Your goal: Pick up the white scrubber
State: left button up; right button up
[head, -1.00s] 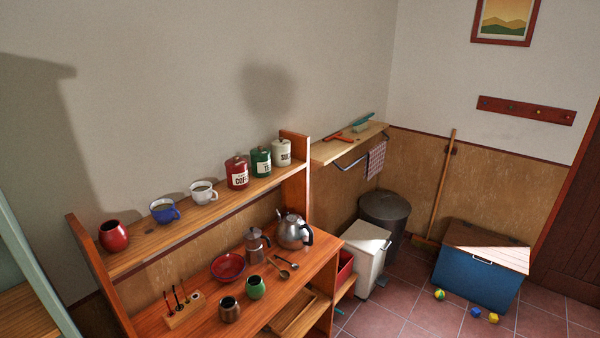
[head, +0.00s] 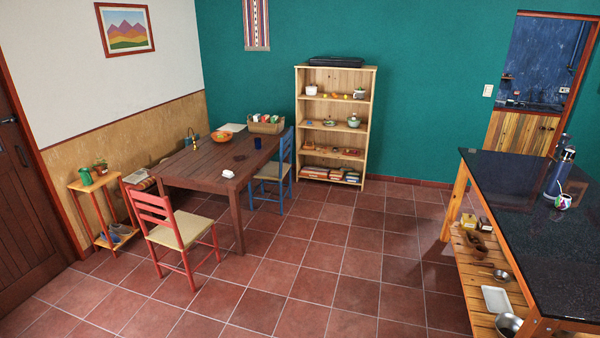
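A small white object (head: 228,174) lies near the front edge of the dark wooden dining table (head: 205,172). It is too small for me to tell whether it is the white scrubber. I make out no other thing that is clearly a scrubber. Neither of my grippers is in view.
A red chair (head: 165,232) and a blue chair (head: 272,172) stand at the table. A wooden shelf unit (head: 300,120) stands against the green wall. A dark-topped counter (head: 540,240) with lower shelves is at the right. The tiled floor between table and counter is clear.

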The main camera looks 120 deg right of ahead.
aim_at(227, 174)
jog(key=z, duration=3.35)
jog(key=i, duration=1.6)
jog(key=i+z, duration=0.1)
jog(key=i, duration=0.45)
jog(key=i+j+z, duration=0.1)
jog(key=i, duration=0.5)
jog(key=i+j+z, duration=0.15)
jog(key=i, duration=0.4)
jog(key=i+j+z, duration=0.1)
jog(key=i+j, duration=0.2)
jog(key=i, duration=0.25)
